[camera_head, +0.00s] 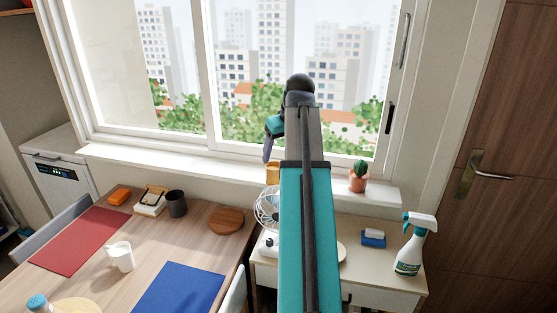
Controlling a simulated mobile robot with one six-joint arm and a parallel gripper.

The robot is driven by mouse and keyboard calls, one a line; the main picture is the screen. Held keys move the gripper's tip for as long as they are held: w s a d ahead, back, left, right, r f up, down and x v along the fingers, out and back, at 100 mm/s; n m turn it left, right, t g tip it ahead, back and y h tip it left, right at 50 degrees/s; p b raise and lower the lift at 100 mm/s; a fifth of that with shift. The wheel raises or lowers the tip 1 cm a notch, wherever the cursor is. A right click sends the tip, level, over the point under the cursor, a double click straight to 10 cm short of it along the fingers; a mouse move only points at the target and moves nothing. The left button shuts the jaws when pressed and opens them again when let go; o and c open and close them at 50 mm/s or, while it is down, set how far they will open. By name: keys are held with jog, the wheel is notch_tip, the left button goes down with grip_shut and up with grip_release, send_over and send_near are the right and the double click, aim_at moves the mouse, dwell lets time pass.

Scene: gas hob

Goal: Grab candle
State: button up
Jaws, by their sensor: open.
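A small amber cylinder, which looks like the candle (272,173), stands upright on the white window sill, just left of my teal arm. Its lower part is hard to make out behind the fan. My gripper (267,152) hangs from the bent end of my arm, seen side-on in front of the window. In the picture it is just above and slightly left of the candle, apart from it. The gripper is open, with nothing seen in it.
A cactus pot (359,178) stands on the sill to the right. A fan (267,207) stands below the candle. A spray bottle (410,246) stands on the white side table (385,284). The wooden table (150,255) holds a white mug (120,257) and a dark cup (176,204).

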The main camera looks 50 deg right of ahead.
jog(key=shift+v, duration=1.2)
